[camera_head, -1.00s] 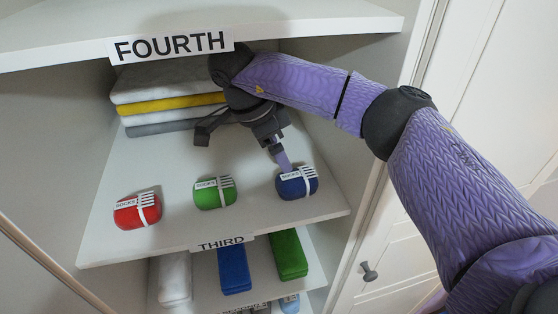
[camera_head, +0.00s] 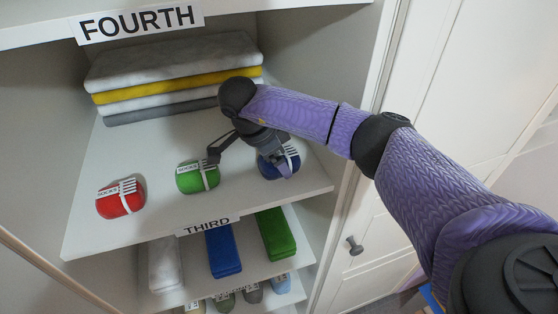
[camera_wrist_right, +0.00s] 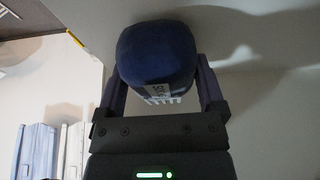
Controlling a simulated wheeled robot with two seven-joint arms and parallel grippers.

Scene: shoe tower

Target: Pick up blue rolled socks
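The blue rolled socks (camera_head: 266,167) lie on the shelf near its right front corner, partly hidden behind my right gripper (camera_head: 283,169) in the head view. In the right wrist view, the blue socks (camera_wrist_right: 158,55) sit between the two fingers of my right gripper (camera_wrist_right: 158,75), one finger close along each side. The fingers are spread wide; whether they touch the socks is hard to tell. The socks show no visible lift off the shelf. My left gripper is not in view.
Green rolled socks (camera_head: 189,179) lie close to the left of my right gripper, and red rolled socks (camera_head: 120,202) lie further left. Folded cloths (camera_head: 180,65) are stacked at the back. The FOURTH shelf board (camera_head: 290,4) is above; a cabinet wall stands right.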

